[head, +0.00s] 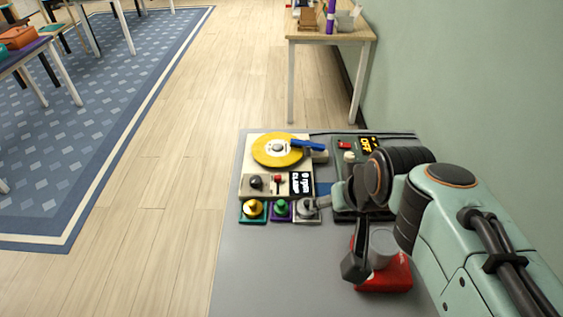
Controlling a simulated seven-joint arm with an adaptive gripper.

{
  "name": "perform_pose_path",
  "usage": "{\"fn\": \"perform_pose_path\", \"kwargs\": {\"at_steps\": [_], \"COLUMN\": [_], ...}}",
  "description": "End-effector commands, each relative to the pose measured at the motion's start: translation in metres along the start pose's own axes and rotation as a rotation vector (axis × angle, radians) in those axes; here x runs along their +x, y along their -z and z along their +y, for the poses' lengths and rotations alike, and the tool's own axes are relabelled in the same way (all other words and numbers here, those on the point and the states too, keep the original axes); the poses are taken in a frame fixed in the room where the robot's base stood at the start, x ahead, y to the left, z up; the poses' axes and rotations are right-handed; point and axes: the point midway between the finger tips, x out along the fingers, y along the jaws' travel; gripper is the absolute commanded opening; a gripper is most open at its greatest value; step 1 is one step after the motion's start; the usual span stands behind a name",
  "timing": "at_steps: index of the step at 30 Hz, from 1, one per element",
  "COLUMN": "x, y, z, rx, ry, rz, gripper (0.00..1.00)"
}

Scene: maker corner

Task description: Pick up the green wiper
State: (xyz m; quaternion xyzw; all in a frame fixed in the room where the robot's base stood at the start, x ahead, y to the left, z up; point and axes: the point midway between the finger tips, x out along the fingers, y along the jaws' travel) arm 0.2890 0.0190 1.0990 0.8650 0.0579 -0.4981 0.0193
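Three small square pads with knobs stand in a row on the grey table. The left one is a green pad with a yellow knob (253,209). The middle one is a purple pad with a green knob (281,209). I cannot tell for sure which is the green wiper. My gripper (335,236) is to the right of and nearer than the row, with its dark fingers spread and nothing seen between them. One finger reaches close to the grey knob; contact cannot be told.
Behind the pads is a pale machine with a yellow disc (278,150), a blue bar and a red lever. A dark device (345,147) with an orange display stands right of it. A red object (388,277) with a grey cup is partly behind my arm. The table's near left is clear.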

Motion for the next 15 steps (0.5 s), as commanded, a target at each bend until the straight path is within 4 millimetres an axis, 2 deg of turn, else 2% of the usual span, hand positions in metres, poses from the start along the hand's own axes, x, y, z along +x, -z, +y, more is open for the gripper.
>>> {"fn": "perform_pose_path", "kwargs": {"at_steps": [1,5,6,8,9,12,15], "x": [0.012,0.052,0.07,0.103,0.127,0.187,0.24], "y": [0.026,0.086,0.102,0.121,0.129,0.133,0.113], "z": [0.001,0.0,-0.002,-0.007,-0.011,-0.022,-0.032], "rx": [-0.008,-0.029,-0.038,-0.052,-0.061,-0.084,-0.104], "ry": [-0.001,-0.002,-0.001,0.002,0.005,0.013,0.023], "rz": [0.033,0.112,0.127,0.138,0.136,0.099,0.017], "gripper": [0.56,0.56,0.56,0.56,0.56,0.56,0.56]}}
